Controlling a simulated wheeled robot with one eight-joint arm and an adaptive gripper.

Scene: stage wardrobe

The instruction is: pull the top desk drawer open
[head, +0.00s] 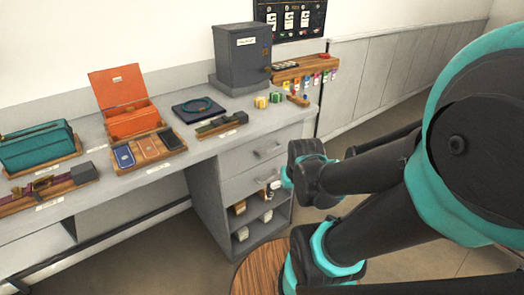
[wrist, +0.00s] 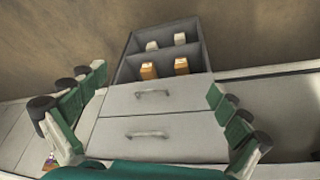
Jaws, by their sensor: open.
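The desk's top drawer (head: 252,152) has a grey front with a bar handle (head: 267,153) and looks shut. A second drawer (head: 240,185) lies under it, also shut. The wrist view is upside down, so the top drawer (wrist: 165,138) is the lower front there and its handle (wrist: 147,134) shows whole. My gripper (head: 286,180) is just in front of the drawer unit, covering part of its right side. In the wrist view my gripper (wrist: 158,88) is open, its green fingers wide apart on either side of the drawer fronts. Nothing is between the fingers, and they appear apart from the handles.
Open shelves (head: 258,215) with small boxes are under the drawers. The desk top (head: 205,150) carries an orange case (head: 118,92), a teal case (head: 38,148), a dark metal cabinet (head: 243,57) and small blocks (head: 268,99). A round wooden top (head: 262,272) stands at the front.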

